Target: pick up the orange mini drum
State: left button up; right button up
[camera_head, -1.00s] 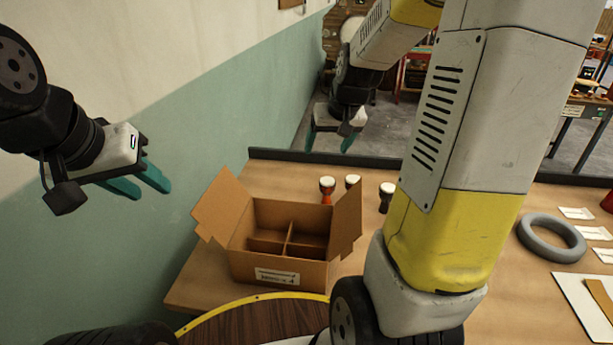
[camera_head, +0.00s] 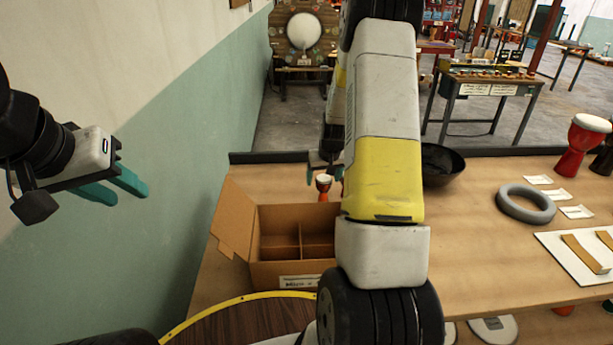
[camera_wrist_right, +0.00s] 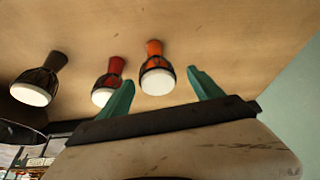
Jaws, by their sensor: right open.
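The orange mini drum (camera_head: 324,188), with a white head, stands on the table behind the cardboard box. In the right wrist view the orange mini drum (camera_wrist_right: 155,72) appears between and beyond the teal fingers of my open right gripper (camera_wrist_right: 160,77). A red mini drum (camera_wrist_right: 108,84) is close beside it, near one finger, and a black mini drum (camera_wrist_right: 42,80) is further left. In the head view my right gripper (camera_head: 324,176) is over the orange drum, partly hidden by my right arm. My left gripper (camera_head: 130,196) is open and empty at the left, by the wall.
The open cardboard box (camera_head: 262,274) with dividers stands in front of the drums. A black bowl (camera_head: 442,166), a grey ring (camera_head: 526,203) and a larger red drum (camera_head: 578,148) are to the right. The green wall (camera_head: 190,190) bounds the left side. My right arm hides the middle of the table.

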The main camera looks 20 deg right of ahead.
jog(key=x, duration=0.5)
jog(key=shift+d+f, duration=0.1)
jog(key=shift+d, duration=0.1)
jog(key=shift+c, duration=0.3)
jog(key=c, duration=1.4)
